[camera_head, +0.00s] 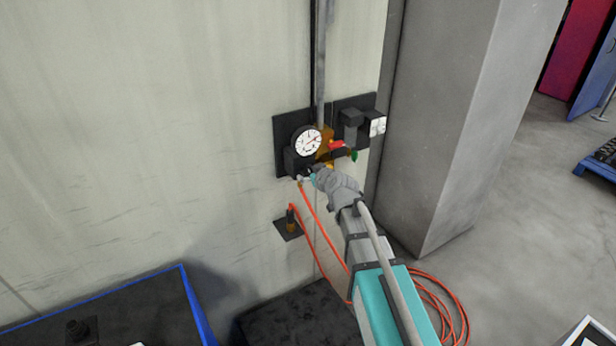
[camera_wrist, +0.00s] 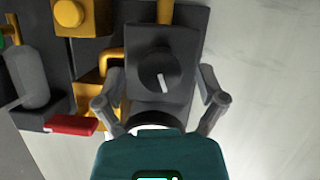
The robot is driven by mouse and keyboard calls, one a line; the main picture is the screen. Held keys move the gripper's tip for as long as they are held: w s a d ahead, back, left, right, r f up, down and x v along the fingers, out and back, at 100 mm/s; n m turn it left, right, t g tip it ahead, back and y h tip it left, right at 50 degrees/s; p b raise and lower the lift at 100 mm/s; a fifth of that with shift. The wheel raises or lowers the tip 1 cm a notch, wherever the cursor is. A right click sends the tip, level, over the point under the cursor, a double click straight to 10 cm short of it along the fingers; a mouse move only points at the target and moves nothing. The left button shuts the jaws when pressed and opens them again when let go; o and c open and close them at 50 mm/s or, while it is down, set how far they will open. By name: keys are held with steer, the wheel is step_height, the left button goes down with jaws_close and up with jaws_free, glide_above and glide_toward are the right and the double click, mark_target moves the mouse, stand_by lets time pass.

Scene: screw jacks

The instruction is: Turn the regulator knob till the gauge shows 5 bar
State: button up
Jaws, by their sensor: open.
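The round gauge (camera_head: 307,142) with a white face and dark rim is on the wall panel in the head view; its reading is too small to tell. The regulator knob (camera_wrist: 158,72) is a dark round knob with a white line in the wrist view. The line is tilted slightly from vertical. My gripper (camera_wrist: 161,77) is open, with one finger on each side of the knob; I cannot tell whether they touch it. In the head view my gripper (camera_head: 312,174) is just below the gauge and hides the knob.
A red lever handle (camera_head: 337,145) and yellow fittings (camera_head: 325,147) are right of the gauge. The red handle (camera_wrist: 71,125) is left of my gripper in the wrist view. An orange hose (camera_head: 320,225) hangs below. A grey pillar (camera_head: 445,120) stands at the right.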

steer(key=shift+w+a+f, duration=0.2)
steer(key=shift+w+a, duration=0.05)
steer(key=shift+w, duration=0.15)
steer(key=c, duration=1.1)
steer(key=shift+c, duration=0.2)
steer(key=shift+m+g+y, duration=0.5)
steer(key=shift+m+y, duration=0.3)
steer(key=shift+m, duration=0.4)
steer(key=shift+s+m+g+y+b, duration=0.1)
steer(key=shift+m+g+y+b, duration=0.2)
steer(key=shift+m+y+b, duration=0.5)
steer(key=shift+p, duration=0.35)
